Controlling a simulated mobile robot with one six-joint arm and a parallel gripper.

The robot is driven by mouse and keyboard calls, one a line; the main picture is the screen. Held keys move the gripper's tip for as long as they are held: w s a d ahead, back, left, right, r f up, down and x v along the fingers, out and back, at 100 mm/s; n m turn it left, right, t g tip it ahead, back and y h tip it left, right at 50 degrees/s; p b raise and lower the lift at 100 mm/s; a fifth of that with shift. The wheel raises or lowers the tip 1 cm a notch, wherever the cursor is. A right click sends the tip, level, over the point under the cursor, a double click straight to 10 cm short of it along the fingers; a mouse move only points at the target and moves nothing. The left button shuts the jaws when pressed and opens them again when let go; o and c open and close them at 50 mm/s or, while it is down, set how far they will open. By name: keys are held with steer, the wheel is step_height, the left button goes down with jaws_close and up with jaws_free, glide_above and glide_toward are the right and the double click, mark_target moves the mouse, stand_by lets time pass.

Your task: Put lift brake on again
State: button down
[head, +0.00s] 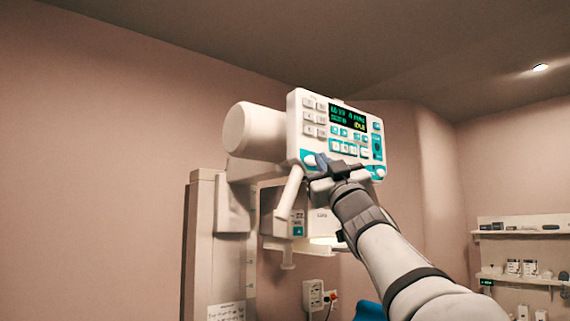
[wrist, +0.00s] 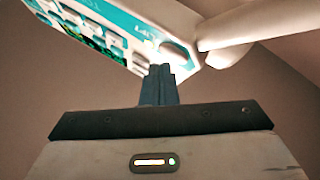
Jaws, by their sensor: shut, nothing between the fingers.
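The control panel (head: 340,130) is a white box with teal markings, grey buttons and a lit display, on the head of an X-ray unit. It also shows at the upper left in the wrist view (wrist: 130,28). A white handle (head: 289,192) hangs below its left side; a white bar (wrist: 250,25) crosses the upper right of the wrist view. My gripper (head: 321,162) is at the panel's lower left edge. Its fingers (wrist: 159,72) are together and empty, close under the panel's edge; contact cannot be told. No control is legibly labelled as lift brake.
A white cylinder (head: 255,131) sits behind the panel on a tall column (head: 205,240). A smaller labelled box (head: 283,221) hangs below. A wall outlet (head: 313,295) is lower down. Shelves (head: 520,280) with small items are at the right. The air left of the column is free.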

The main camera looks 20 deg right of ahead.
steer(key=shift+w+a, duration=0.1)
steer(key=shift+w, duration=0.3)
stand_by(0.3)
steer(key=shift+s, duration=0.5)
steer(key=s+d, duration=0.2)
steer(key=s, duration=0.3)
steer(key=shift+s+d, duration=0.2)
steer(key=shift+s, duration=0.1)
stand_by(0.6)
